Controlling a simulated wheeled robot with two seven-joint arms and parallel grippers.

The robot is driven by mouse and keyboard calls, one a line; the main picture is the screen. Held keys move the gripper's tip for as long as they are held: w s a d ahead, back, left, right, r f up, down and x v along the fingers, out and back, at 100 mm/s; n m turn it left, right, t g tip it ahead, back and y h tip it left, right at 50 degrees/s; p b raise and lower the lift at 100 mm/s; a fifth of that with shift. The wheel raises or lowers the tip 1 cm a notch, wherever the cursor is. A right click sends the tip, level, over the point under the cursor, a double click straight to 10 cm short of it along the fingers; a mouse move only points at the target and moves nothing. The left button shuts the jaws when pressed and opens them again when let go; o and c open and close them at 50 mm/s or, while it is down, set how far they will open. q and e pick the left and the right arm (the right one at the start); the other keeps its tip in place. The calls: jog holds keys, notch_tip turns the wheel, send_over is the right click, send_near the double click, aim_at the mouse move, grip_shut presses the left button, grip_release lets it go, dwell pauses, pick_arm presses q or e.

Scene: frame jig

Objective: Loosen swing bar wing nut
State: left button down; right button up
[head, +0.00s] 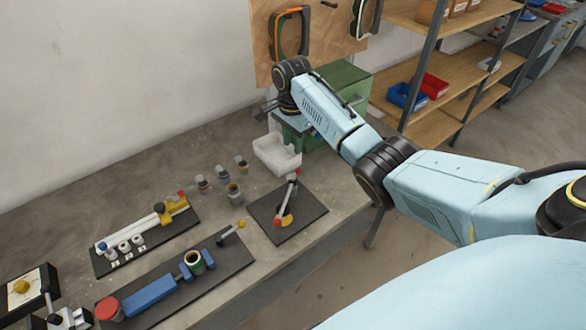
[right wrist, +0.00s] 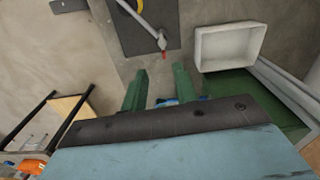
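A black plate (head: 300,220) on the bench carries a grey bar (head: 291,190) with red ends and a yellow part (head: 284,221) at its foot. I cannot tell for sure whether this is the swing bar, and no wing nut can be made out. The bar also shows at the top of the right wrist view (right wrist: 146,22), beyond my fingers. My right gripper (head: 264,109) is raised near the pegboard, beyond the plate. In the right wrist view its green fingers (right wrist: 158,80) are apart with nothing between them. My left gripper is not in view.
A white bin (head: 277,154) and a green box (head: 345,85) stand near the right gripper. Several small cans (head: 234,192) stand left of the plate. Other fixtures (head: 150,235) fill the bench's left part. A wooden shelf (head: 455,70) stands at right.

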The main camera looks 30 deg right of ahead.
aim_at(293, 174)
jog(key=shift+m, duration=0.4)
jog(key=f, duration=0.4)
jog(key=f+b, duration=0.1)
jog(key=f, duration=0.3)
jog(key=f+b, duration=0.1)
jog(key=f, duration=0.3)
jog(key=shift+w+d, duration=0.3)
jog(key=shift+c, duration=0.4)
grip_shut()
